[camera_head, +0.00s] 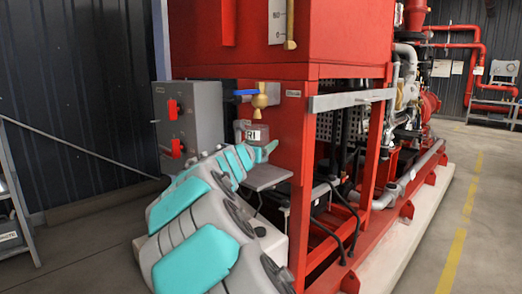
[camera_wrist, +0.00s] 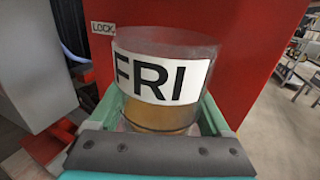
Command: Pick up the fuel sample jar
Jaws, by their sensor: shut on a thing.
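The fuel sample jar (camera_wrist: 160,82) is a clear cylinder with a white label reading "FRI" and amber liquid at its bottom. It is upright between the teal fingers of my gripper (camera_wrist: 162,112), which are shut on it from both sides. In the head view, the jar (camera_head: 257,133) is just below a brass valve (camera_head: 260,100) with a blue handle. My gripper (camera_head: 262,152) is at its lower part there and hides its base. A grey shelf (camera_head: 268,178) is below, and I cannot tell the gap from jar to shelf.
A grey control box (camera_head: 190,110) with red knobs stands left of the valve. The red tank (camera_head: 290,45) is above, and the red frame post (camera_head: 301,160) stands close on the right. A metal stair (camera_head: 14,205) is at far left. Free floor (camera_head: 490,190) lies to the right.

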